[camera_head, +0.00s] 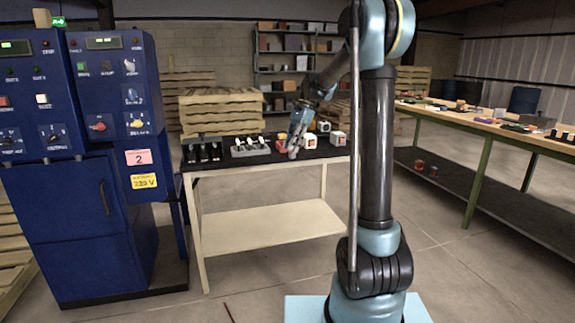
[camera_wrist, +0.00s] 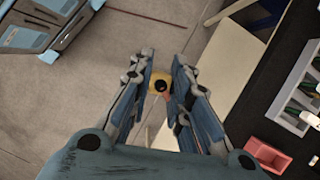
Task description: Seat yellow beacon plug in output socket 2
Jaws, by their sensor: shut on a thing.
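My gripper (camera_wrist: 163,80) is closed around the small yellow beacon plug (camera_wrist: 159,85), which has a dark round spot and a reddish part beside it, in the wrist view. The plug is held clear of the table, with bare floor seen beyond it. In the head view my gripper (camera_head: 295,143) is by the front edge of the black-topped table, and the plug cannot be made out there. On the blue cabinet, a pink label with a 2 (camera_head: 139,158) shows. I cannot tell which opening is output socket 2.
The black-topped table (camera_head: 215,168) carries dark holders (camera_head: 203,151), a grey rack (camera_head: 250,149) with white-topped pieces, and small blocks (camera_head: 338,138). The rack (camera_wrist: 298,104) and a red tray (camera_wrist: 266,153) show right in the wrist view. A long workbench (camera_head: 480,125) stands right; floor between is clear.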

